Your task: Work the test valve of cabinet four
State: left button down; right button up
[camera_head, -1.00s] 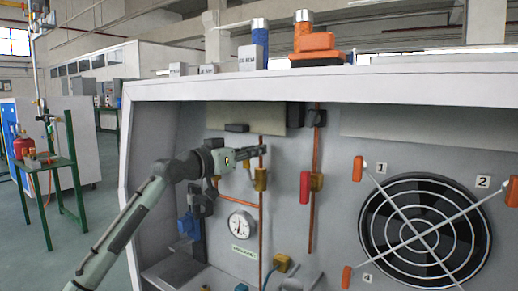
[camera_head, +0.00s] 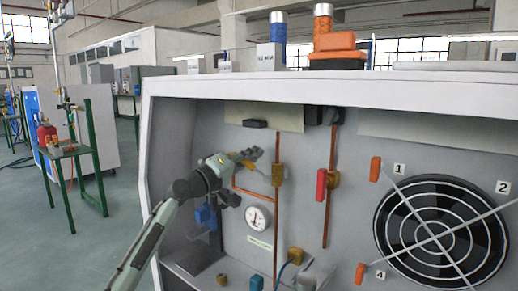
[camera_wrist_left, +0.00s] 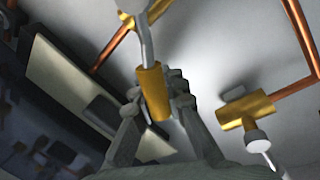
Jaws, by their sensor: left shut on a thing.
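My left gripper (camera_head: 252,155) is shut on a yellow valve handle (camera_wrist_left: 153,92), in front of the cabinet's back panel. In the left wrist view the handle sits between the fingertips, on a grey lever leading up to a brass fitting (camera_wrist_left: 142,8) on a copper pipe. In the head view the gripper is just left of the upright copper pipe (camera_head: 277,225) and its brass valve body (camera_head: 278,174). A second valve with a red handle (camera_head: 321,185) stands to the right. I cannot read which cabinet this is. My right gripper is out of view.
A white-faced gauge (camera_head: 257,218) and blue device (camera_head: 206,217) are below the gripper. A round fan grille (camera_head: 440,232) with crossed rods and orange handles is at right. The cabinet's top edge (camera_head: 330,88) overhangs. A green-legged table (camera_head: 70,150) stands left.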

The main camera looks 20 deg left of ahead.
aim_at(250, 164)
pick_arm(q)
jog(key=f+n, duration=0.1)
jog(key=n, duration=0.1)
jog(key=a+f+n+p, duration=0.1)
jog(key=n, duration=0.1)
jog(key=f+n+y, duration=0.1)
jog(key=shift+w+a+n+t+p, duration=0.15)
jog(key=shift+w+n+t+p, duration=0.15)
jog(key=shift+n+t, duration=0.1)
jog(key=shift+a+f+n+y+p, duration=0.1)
jog(key=shift+f+n+y+p, duration=0.25)
jog(key=shift+f+n, duration=0.45)
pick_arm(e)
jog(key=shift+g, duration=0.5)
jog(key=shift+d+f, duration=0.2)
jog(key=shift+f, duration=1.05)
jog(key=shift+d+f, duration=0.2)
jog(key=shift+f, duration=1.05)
pick_arm(q)
jog(key=shift+r, duration=0.2)
jog(key=c, duration=1.6)
grip_release()
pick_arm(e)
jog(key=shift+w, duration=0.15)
